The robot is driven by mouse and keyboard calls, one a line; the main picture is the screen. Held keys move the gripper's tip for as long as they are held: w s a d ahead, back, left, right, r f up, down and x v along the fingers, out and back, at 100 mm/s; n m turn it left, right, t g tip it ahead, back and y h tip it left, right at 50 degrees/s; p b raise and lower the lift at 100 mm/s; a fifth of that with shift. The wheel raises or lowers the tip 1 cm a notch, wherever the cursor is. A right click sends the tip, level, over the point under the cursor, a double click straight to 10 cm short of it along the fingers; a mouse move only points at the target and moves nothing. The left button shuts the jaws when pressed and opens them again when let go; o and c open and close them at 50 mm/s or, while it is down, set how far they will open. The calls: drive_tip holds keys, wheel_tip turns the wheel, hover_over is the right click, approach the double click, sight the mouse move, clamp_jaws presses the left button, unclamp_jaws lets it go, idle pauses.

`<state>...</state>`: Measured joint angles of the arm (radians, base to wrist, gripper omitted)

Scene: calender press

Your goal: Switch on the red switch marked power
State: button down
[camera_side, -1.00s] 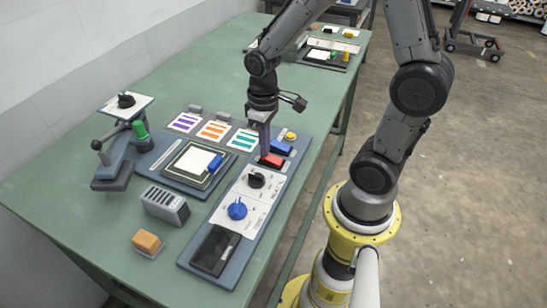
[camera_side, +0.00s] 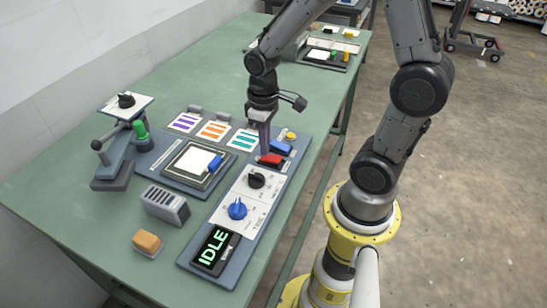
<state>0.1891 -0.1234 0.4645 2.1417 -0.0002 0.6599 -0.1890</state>
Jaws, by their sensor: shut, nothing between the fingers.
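The display (camera_side: 214,249) at the panel's near end is lit and reads IDLE in green. The label by the switch is too small to read.
A black knob (camera_side: 256,180) and a blue knob (camera_side: 237,209) are nearer. A press plate (camera_side: 194,163) stands to the left.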

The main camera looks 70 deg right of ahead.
drive_tip(key=shift+r, duration=3)
wheel_tip(320, 180, up, 8)
drive_tip(key=n+t, duration=0.1)
drive_tip(key=t, duration=0.2)
hover_over(263, 159)
drive_tip(key=s+a, duration=0.2)
drive_tip(key=s, duration=0.1)
drive_tip(key=s+a+r+m+t, duration=0.1)
drive_tip(key=s+a+t, duration=0.1)
drive_tip(key=s, duration=0.5)
drive_tip(key=shift+r+t, duration=0.3)
